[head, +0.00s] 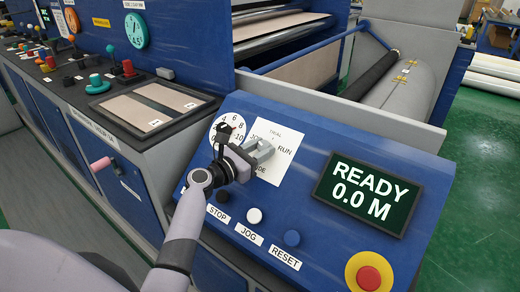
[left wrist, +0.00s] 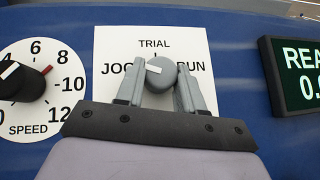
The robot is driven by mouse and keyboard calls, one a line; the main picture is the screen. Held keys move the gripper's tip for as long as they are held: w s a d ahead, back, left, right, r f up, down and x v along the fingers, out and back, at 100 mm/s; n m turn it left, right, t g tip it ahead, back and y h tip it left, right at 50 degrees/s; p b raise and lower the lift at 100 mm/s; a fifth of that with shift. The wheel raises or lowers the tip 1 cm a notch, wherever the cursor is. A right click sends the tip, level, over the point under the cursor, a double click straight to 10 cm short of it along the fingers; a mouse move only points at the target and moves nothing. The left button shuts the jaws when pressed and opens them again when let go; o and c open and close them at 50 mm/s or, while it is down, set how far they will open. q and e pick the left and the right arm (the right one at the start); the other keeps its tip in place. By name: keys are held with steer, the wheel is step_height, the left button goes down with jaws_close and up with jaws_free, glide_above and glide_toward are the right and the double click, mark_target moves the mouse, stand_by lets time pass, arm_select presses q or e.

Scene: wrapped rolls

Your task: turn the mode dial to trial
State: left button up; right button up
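The mode dial (left wrist: 160,74) is a round grey knob with a white pointer mark. It sits on a white plate (left wrist: 108,45) labelled JOG at left, TRIAL at top and RUN at right. The white mark points left, toward JOG. My left gripper (left wrist: 161,82) has its two grey fingers on either side of the knob, close against it with no clear gap. In the head view my left gripper (head: 260,152) reaches over the white plate (head: 290,170) and hides most of the dial. My right gripper is not in view.
A speed dial (left wrist: 22,82) with a red pointer is left of the plate. A screen (head: 367,193) reads READY 0.0 M. Below are stop, jog (head: 254,215) and reset (head: 292,238) buttons, and a red emergency button (head: 369,278) at lower right.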

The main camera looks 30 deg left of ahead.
arm_select(q)
steer(key=shift+a+m+h, duration=0.1)
steer(key=shift+m+h, duration=0.2)
steer(key=shift+m, duration=0.2)
steer(key=shift+m+g+h+b, duration=0.3)
steer(key=shift+m+b, duration=0.1)
steer(key=m+h, duration=0.1)
steer(key=m+g+h+b, duration=0.1)
steer(key=m, duration=0.1)
steer(key=m+g+h, duration=0.1)
steer(key=shift+w+a, duration=0.15)
steer(key=shift+a, duration=0.1)
steer(key=m+g+h+b, duration=0.1)
steer(key=m+g, duration=0.1)
steer(key=m, duration=0.1)
steer(key=shift+r+m+g+h, duration=0.1)
steer(key=shift+m+g+h, duration=0.2)
steer(key=shift+m+g, duration=0.1)
steer(key=m+g, duration=0.1)
steer(key=m, duration=0.1)
steer(key=m+g+h+b, duration=0.1)
steer(key=m+g, duration=0.1)
steer(key=shift+w+a+r, duration=0.1)
steer(key=shift+w+a, duration=0.05)
steer(key=shift+w, duration=0.05)
steer(key=shift+w+r+m+g+b, duration=0.1)
steer(key=shift+m+g+b, duration=0.25)
steer(key=shift+m+g, duration=1.15)
steer(key=o, duration=1)
steer(key=shift+o, duration=0.2)
